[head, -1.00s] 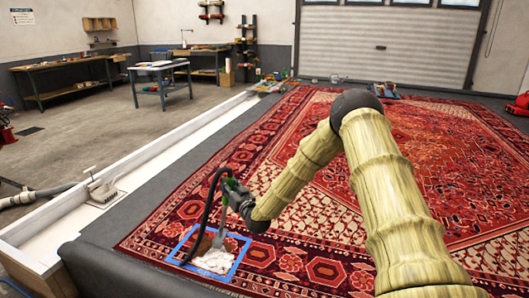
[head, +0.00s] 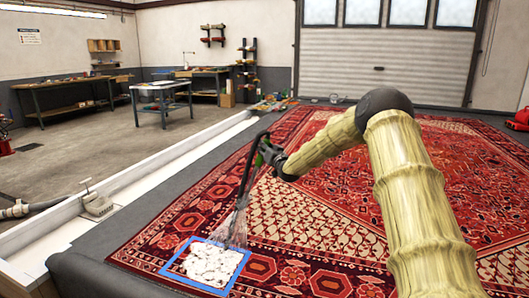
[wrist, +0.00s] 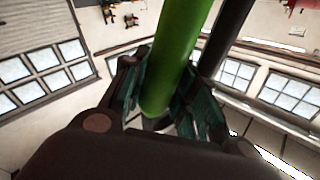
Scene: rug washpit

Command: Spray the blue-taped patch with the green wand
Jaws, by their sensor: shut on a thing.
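The blue-taped patch (head: 213,266) lies on the red rug at the lower left of the head view. White foam covers nearly all the area inside its blue tape. My gripper (head: 269,160) is above the rug, up and to the right of the patch. It is shut on the green wand, whose green body (wrist: 177,55) runs between the fingers in the wrist view. In the head view the wand's dark lance (head: 246,182) points down, and a pale spray fans from it towards the patch's upper right edge. The patch is not visible in the wrist view.
The patterned rug (head: 320,215) fills the floor to the right. A white channel (head: 150,178) with a low wall runs along its left side, with a grey pump-like fitting (head: 97,204) in it. Workbenches (head: 162,100) stand far back. The air around my gripper is clear.

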